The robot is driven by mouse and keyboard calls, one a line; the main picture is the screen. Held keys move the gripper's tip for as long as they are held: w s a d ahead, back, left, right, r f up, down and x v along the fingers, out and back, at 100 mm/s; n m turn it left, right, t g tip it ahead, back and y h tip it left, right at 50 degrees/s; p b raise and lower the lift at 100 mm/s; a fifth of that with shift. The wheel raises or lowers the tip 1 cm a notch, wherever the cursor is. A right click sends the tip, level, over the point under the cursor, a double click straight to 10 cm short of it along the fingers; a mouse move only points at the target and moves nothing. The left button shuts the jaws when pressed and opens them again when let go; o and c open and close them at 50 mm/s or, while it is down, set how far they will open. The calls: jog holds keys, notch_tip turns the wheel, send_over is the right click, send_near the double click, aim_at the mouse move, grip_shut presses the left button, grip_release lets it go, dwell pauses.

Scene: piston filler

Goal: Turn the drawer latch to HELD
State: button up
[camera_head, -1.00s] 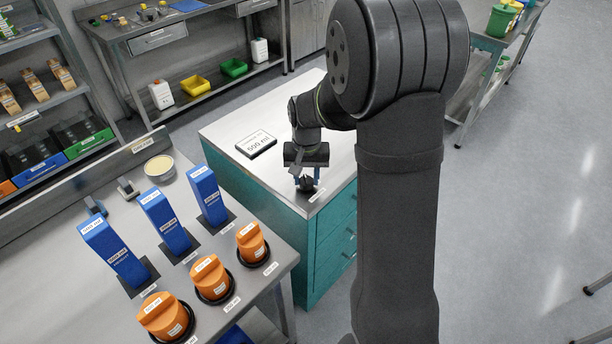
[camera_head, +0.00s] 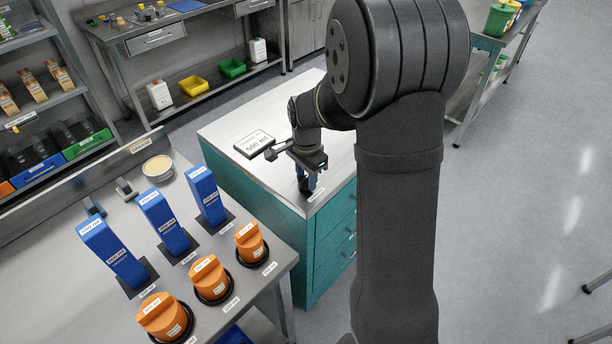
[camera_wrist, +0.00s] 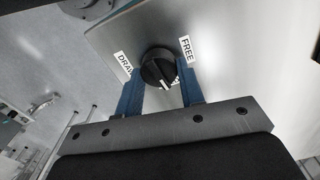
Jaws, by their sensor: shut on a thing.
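The drawer latch is a round black knob (camera_wrist: 157,66) with a white pointer line, on the steel top of the teal cabinet (camera_head: 318,230). My gripper (camera_wrist: 162,84) points down at it in the wrist view, with one blue finger on each side, shut on the knob. A label reading FREE (camera_wrist: 186,48) is beside the knob, and a partly hidden label starting with DRAW (camera_wrist: 124,66) is on the other side. The pointer line points toward the gripper's palm, away from the labels' upper ends. In the head view my gripper (camera_head: 307,188) hides the knob near the cabinet's front corner.
A sign reading 500 ml (camera_head: 255,144) lies on the cabinet top, close to the left of my gripper. The bench on the left holds blue blocks (camera_head: 165,222), orange knobs (camera_head: 209,277) and a round tin (camera_head: 157,168).

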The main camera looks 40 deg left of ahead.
aim_at(306, 180)
jog(key=shift+m, duration=0.6)
jog(key=o, duration=1)
notch_tip(306, 180, up, 17)
jog(key=shift+r, duration=0.2)
dwell(0.4)
notch_tip(306, 180, down, 18)
jog(key=shift+r, duration=0.25)
